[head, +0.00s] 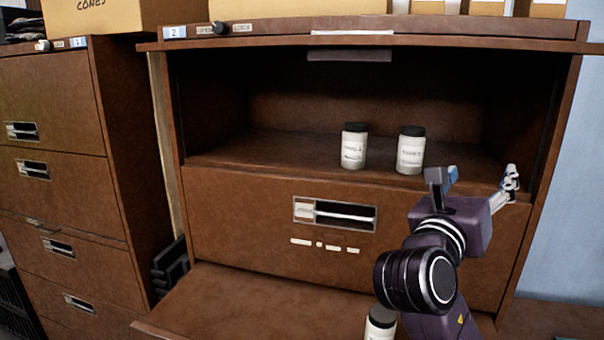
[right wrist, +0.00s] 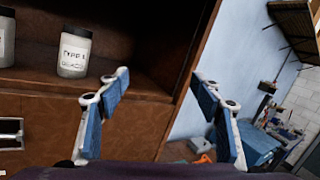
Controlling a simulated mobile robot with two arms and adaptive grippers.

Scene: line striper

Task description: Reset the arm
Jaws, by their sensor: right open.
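My right arm rises from the lower right of the head view, in front of the brown cabinet (head: 235,220). My right gripper (head: 508,183) is at the right end of the open shelf, near the cabinet's right side wall. In the right wrist view its two blue-padded fingers (right wrist: 160,82) stand apart with nothing between them. A white jar with a black lid (head: 411,150) is left of the gripper on the shelf, apart from it; it also shows in the right wrist view (right wrist: 74,52). My left gripper is not in view.
A second jar (head: 354,146) stands on the shelf. A third jar (head: 380,322) is low in front, partly hidden by my arm. A lower brown surface (head: 250,305) juts out. Another cabinet (head: 50,110) stands left. Boxes (head: 290,8) sit on top. A blue wall (head: 570,200) is right.

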